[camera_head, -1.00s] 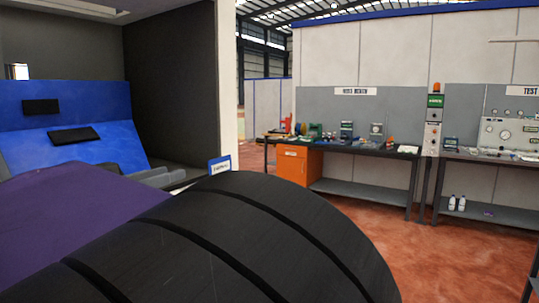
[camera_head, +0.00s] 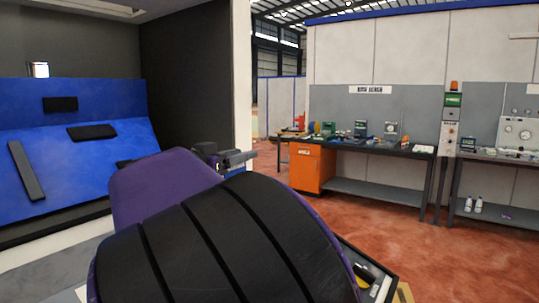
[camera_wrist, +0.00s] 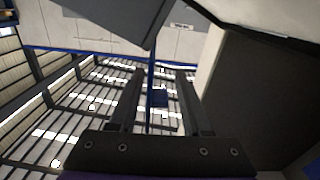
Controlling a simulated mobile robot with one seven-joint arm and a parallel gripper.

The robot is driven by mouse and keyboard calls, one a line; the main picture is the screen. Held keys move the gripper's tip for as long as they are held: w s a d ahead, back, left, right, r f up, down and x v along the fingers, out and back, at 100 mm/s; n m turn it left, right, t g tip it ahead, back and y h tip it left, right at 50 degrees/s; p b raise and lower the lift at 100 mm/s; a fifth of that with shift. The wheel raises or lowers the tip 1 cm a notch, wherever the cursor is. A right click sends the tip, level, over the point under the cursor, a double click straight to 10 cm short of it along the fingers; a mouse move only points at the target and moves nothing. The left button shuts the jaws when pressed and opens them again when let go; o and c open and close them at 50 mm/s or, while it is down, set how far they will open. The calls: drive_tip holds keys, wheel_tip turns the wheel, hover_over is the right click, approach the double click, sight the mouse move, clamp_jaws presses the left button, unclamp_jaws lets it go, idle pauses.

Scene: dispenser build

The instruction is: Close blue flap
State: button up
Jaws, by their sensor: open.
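A blue sloped panel (camera_head: 110,140) lies inside the dark bay at the left of the head view; it looks like the blue flap and bears black bars. Above it is an upright blue panel (camera_head: 95,92) with a small black block. My gripper (camera_head: 245,158) shows small beyond my purple and black arm links, right of the blue panels and apart from them. In the wrist view my gripper (camera_wrist: 160,78) has its two dark fingers apart, with nothing between them. The wrist view shows roof and walls, not clearly the flap. My arm hides part of the bay's lower right.
A dark side wall (camera_head: 190,80) and pale post edge (camera_head: 242,70) bound the bay on the right. A workbench with an orange cabinet (camera_head: 312,168) and several small items stands farther right. Red floor (camera_head: 400,240) is open before it.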

drive_tip(key=shift+w+d, duration=0.15)
drive_tip(key=shift+w, duration=0.05)
clamp_jaws()
